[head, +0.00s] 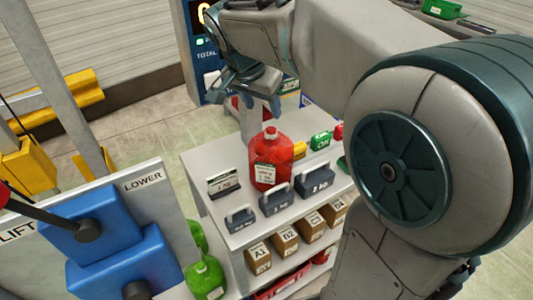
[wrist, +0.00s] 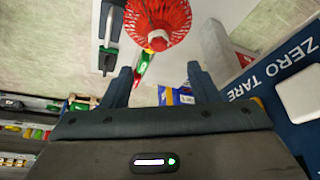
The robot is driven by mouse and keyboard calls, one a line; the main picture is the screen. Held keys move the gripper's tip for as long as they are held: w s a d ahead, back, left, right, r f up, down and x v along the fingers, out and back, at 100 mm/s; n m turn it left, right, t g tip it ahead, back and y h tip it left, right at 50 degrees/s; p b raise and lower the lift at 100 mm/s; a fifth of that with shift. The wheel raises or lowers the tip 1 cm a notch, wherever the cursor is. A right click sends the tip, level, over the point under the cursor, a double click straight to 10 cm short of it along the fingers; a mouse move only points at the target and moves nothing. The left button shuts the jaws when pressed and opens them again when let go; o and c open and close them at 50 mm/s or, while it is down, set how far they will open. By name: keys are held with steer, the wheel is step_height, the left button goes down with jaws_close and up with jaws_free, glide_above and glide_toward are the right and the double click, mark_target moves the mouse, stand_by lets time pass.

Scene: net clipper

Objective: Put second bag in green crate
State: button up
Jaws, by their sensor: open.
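A red net bag (head: 270,158) with a white label and red cap stands upright on the grey table top. It also shows at the top of the wrist view (wrist: 160,18), ahead of my fingertips. My gripper (head: 260,102) is above and behind the bag in the head view. In the wrist view my gripper (wrist: 160,80) is open, with nothing between its fingers. Two green net bags (head: 205,278) show at the lower left, beside the table. A green container (head: 441,9) is at the top right edge; I cannot tell whether it is the green crate.
Grey weights (head: 277,198) and a small label stand (head: 224,182) sit near the red bag. Small brown boxes (head: 285,240) line the shelf below. A blue scale panel (head: 203,50) stands behind. A lift panel with blue blocks (head: 100,215) is at left. My arm hides much of the right.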

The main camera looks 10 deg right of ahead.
mark_target(270, 126)
steer(key=p+x, duration=0.1)
steer(key=x, duration=0.8)
steer(key=shift+w+d+f, duration=0.1)
steer(key=shift+d+f, duration=0.15)
steer(key=shift+f, duration=0.05)
jaws_close()
